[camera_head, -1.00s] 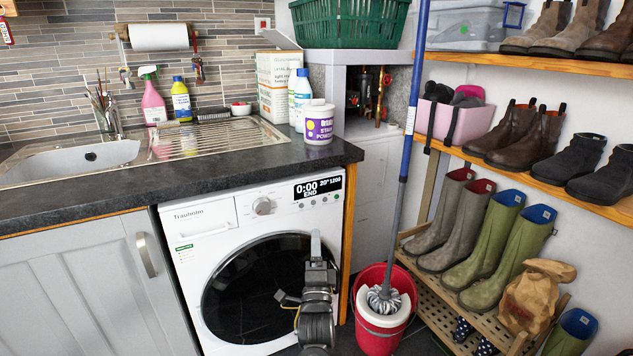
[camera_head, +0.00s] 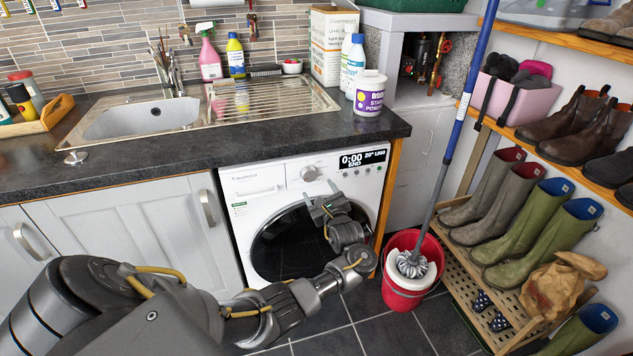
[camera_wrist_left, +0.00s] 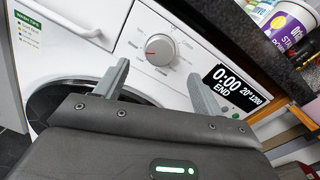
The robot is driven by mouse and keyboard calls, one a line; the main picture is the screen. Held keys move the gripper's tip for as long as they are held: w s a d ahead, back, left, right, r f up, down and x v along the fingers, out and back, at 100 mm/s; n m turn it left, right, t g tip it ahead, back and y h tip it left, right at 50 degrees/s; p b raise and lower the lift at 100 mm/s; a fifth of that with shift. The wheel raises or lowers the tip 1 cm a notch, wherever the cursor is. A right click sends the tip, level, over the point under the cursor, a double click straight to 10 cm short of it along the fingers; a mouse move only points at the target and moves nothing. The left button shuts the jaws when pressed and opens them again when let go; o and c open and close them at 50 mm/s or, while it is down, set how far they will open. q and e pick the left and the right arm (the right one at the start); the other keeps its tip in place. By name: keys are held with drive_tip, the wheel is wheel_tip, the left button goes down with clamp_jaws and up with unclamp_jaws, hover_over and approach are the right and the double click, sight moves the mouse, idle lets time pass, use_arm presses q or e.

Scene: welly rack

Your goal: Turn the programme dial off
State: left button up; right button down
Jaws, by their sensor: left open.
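The programme dial (camera_head: 309,173) is a round silver knob on the white washing machine's (camera_head: 262,212) front panel, left of the black display (camera_head: 363,160) that reads 0:00 END. In the left wrist view the dial (camera_wrist_left: 158,49) shows a red mark at its left side. My left gripper (camera_head: 320,202) is open and empty in front of the machine, just below the dial. In the left wrist view its two fingers (camera_wrist_left: 160,82) stand apart, with the dial beyond and between them, not touched. My right gripper is not in view.
A dark worktop (camera_head: 150,155) overhangs the machine. A stain powder tub (camera_head: 368,95) stands on it. A red bucket (camera_head: 404,293) with a blue-handled mop stands at the right, beside a slatted rack (camera_head: 458,275) of boots. Tiled floor lies between.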

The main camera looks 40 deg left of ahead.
sight(310, 176)
use_arm(q)
drive_tip(key=b+x, duration=0.1)
drive_tip(key=x, duration=0.5)
drive_tip(key=shift+w+a, duration=0.4)
drive_tip(key=shift+a, duration=0.15)
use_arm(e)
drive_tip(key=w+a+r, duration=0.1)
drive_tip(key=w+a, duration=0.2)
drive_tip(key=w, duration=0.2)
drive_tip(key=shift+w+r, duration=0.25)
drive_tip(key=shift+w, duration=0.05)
use_arm(q)
drive_tip(key=shift+c, duration=0.3)
drive_tip(key=c, duration=0.9)
